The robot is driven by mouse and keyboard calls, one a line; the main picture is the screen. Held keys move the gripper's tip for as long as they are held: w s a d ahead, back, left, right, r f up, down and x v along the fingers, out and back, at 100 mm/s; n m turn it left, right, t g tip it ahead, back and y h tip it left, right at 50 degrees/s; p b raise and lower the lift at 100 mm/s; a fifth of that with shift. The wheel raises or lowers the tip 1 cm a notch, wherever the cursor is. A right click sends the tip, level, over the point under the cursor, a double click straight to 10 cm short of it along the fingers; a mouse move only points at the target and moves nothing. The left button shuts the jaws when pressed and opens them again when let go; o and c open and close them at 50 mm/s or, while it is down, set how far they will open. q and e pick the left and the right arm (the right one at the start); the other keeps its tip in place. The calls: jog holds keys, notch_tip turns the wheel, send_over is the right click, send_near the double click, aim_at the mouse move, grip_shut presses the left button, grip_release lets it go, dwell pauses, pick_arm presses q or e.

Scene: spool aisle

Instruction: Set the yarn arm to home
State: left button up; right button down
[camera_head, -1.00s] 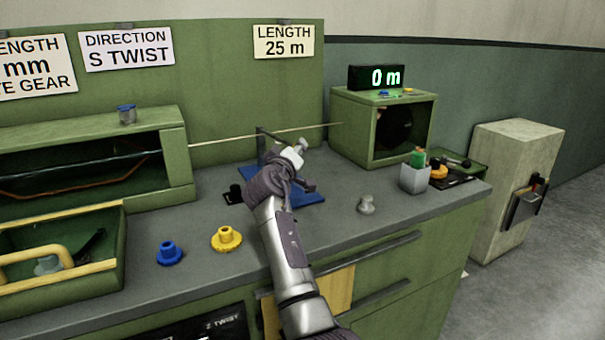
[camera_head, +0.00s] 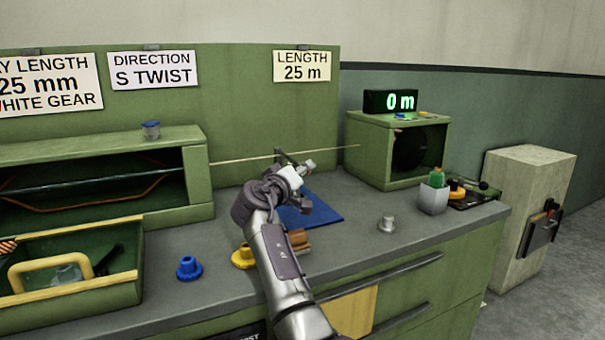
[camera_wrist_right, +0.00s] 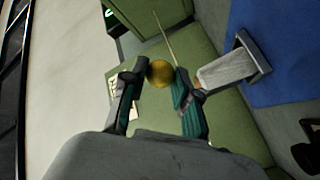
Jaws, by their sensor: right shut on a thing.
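My right gripper (camera_head: 304,174) is over the blue plate (camera_head: 328,210) on the bench, beside a dark upright post (camera_head: 281,157). In the right wrist view its two fingers (camera_wrist_right: 158,82) are on either side of a round brass-coloured knob (camera_wrist_right: 159,72), shut on it. I take this for the yarn arm's knob; the rest of the arm is mostly hidden by my gripper. The pale yarn (camera_head: 240,160) runs behind the gripper, from the left cabinet towards the right one. My left gripper is not in view.
A blue gear (camera_head: 189,268), a yellow gear (camera_head: 243,257) and a brown block (camera_head: 298,240) are near my forearm. A grey gear (camera_head: 387,223) and a grey cup (camera_head: 434,198) stand to the right. The green tray (camera_head: 70,300) is at left. The display (camera_head: 391,101) reads 0 m.

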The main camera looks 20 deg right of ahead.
jog(key=c, duration=1.2)
grip_release()
jog(key=shift+a, duration=0.1)
jog(key=o, duration=0.3)
jog(key=shift+w, duration=0.15)
jog(key=shift+o, duration=0.2)
notch_tip(320, 180, up, 10)
